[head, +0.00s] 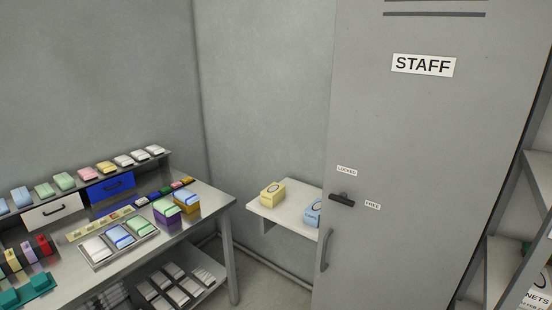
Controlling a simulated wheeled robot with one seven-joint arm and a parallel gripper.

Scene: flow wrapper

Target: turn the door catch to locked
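The door catch (342,200) is a short dark bar on the grey locker door (420,150) marked STAFF. It lies nearly level, with its right end towards the small FREE label (372,205). The small LOCKED label (346,171) is above the catch. A vertical pull handle (325,250) is lower on the door, near its left edge. The door looks closed. My gripper does not show in this view, and nothing touches the catch.
A bench (215,205) with trays, drawers and many small packs stands at the left. A small shelf (286,217) with a yellow box (272,194) and a blue box (313,212) sits just left of the door. Shelving (505,250) stands at the right.

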